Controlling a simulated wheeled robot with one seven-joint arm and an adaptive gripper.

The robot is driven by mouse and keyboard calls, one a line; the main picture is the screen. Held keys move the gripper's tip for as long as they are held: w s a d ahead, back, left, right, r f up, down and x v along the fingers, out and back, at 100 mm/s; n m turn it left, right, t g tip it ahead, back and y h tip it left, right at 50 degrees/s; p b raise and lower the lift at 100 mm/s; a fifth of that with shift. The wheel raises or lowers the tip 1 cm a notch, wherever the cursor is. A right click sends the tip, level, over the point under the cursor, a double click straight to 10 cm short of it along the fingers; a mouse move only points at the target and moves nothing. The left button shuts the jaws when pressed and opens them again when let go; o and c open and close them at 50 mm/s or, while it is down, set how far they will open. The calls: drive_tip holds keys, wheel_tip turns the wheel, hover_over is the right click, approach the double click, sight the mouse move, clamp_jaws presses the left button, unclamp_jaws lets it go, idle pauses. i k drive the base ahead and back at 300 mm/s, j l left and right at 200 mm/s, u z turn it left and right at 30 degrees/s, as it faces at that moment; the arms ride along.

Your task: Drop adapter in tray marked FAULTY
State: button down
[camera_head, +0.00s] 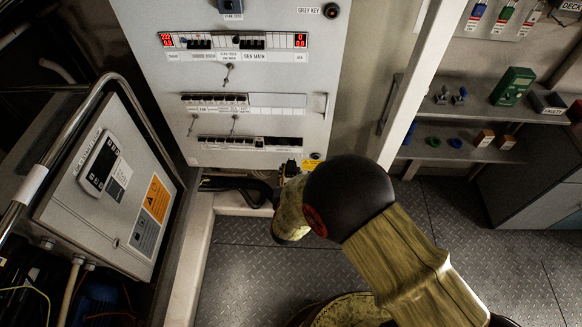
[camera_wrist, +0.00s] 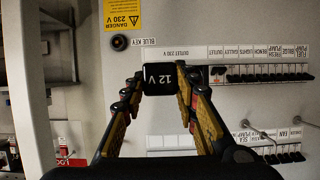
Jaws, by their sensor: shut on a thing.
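The adapter is a small black block marked "12 V" (camera_wrist: 165,76) in the wrist view. My gripper (camera_wrist: 164,92) is shut on it, with one finger on each side. It is in front of the panel's "OUTLET 230 V" label; I cannot tell whether it touches the panel. In the head view my gripper (camera_head: 289,172) is low at the panel's bottom edge, mostly hidden by my arm, and the adapter is not clear there. A small dark tray (camera_head: 546,98) on the upper right shelf has a white label that seems to read FAULTY.
The switch panel (camera_head: 245,80) stands ahead, with rows of breakers. A pale upright post (camera_head: 420,85) stands between it and the shelves (camera_head: 470,115). A green device (camera_head: 512,87) sits left of the tray. A grey box with a metal rail (camera_head: 105,185) is at left.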

sight(547, 102)
drive_tip(key=z, duration=1.5)
